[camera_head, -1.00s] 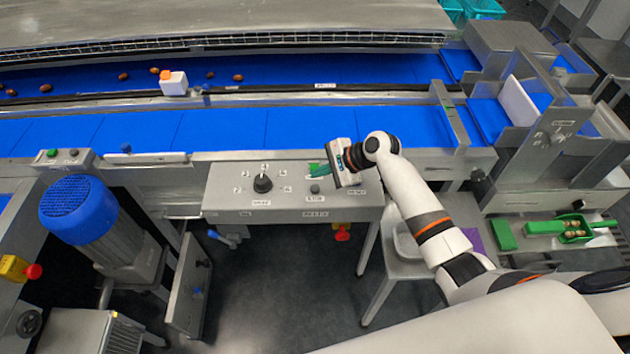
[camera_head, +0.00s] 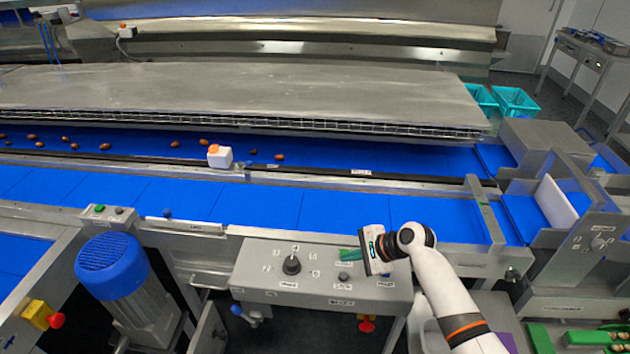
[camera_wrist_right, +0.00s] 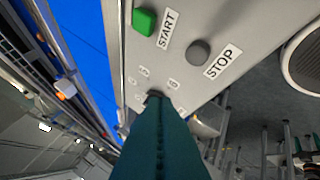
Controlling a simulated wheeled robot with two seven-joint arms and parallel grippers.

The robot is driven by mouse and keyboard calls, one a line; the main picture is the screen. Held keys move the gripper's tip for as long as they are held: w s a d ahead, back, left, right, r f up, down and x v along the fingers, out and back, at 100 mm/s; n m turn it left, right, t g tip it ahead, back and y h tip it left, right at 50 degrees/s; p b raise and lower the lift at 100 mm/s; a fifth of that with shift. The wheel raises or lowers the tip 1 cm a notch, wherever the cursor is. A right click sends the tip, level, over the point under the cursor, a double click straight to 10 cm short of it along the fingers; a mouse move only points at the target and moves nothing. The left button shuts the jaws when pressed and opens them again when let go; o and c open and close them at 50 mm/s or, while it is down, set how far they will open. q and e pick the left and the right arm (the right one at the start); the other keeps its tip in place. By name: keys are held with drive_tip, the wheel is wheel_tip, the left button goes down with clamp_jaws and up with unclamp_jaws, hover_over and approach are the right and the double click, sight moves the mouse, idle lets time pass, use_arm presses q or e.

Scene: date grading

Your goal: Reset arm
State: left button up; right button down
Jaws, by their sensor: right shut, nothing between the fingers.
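My right gripper (camera_head: 349,254) is over the right part of the grey control panel (camera_head: 262,284), its dark green fingers pointing left. In the right wrist view its fingers (camera_wrist_right: 157,98) are together with nothing between them. That view shows the green START button (camera_wrist_right: 144,20) and the grey STOP button (camera_wrist_right: 198,52) on the panel, both apart from the fingers. The black dial knob (camera_head: 291,264) stands left of the gripper in the head view. The fingertips overlap the dial area in the wrist view; I cannot tell the gap. My left gripper is not in view.
Blue conveyor belts (camera_head: 270,207) run behind the panel, with several brown dates on the far one. A white box with an orange top (camera_head: 220,157) stands at the far belt. A blue motor (camera_head: 112,265) is at the left, and teal crates (camera_head: 515,101) at the back right.

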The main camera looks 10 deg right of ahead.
drive_tip(key=s+n, duration=0.1)
drive_tip(key=s+f+n, duration=0.1)
drive_tip(key=s, duration=0.1)
drive_tip(key=s+a+f, duration=0.1)
drive_tip(key=shift+s+a+f+n+g+h, duration=0.1)
drive_tip(key=shift+s+f+n+g+h, duration=0.1)
drive_tip(key=shift+s+n+g+h, duration=0.2)
drive_tip(key=s+d+r+n+h, duration=0.1)
drive_tip(key=s+r+n+h, duration=0.1)
drive_tip(key=s+n, duration=0.5)
drive_tip(key=s+d+r+n+h, duration=0.1)
drive_tip(key=s+n+h, duration=0.15)
drive_tip(key=s, duration=0.95)
drive_tip(key=s+d+r+n+h, duration=0.2)
drive_tip(key=s+n, duration=0.4)
drive_tip(key=s, duration=0.3)
wheel_tip(320, 180, down, 34)
drive_tip(key=s+g+b, duration=0.1)
drive_tip(key=g+b, duration=0.1)
drive_tip(key=b, duration=0.6)
drive_tip(key=s+d+f+b, duration=0.1)
drive_tip(key=s+f+b, duration=0.2)
drive_tip(key=s+f, duration=0.5)
drive_tip(key=s+d+f+g+b, duration=0.1)
drive_tip(key=s+f+b, duration=0.2)
drive_tip(key=s+f, duration=0.5)
wheel_tip(320, 180, down, 7)
drive_tip(key=shift+s+d+r, duration=0.1)
drive_tip(key=shift+s+d, duration=0.1)
drive_tip(key=shift+d, duration=0.05)
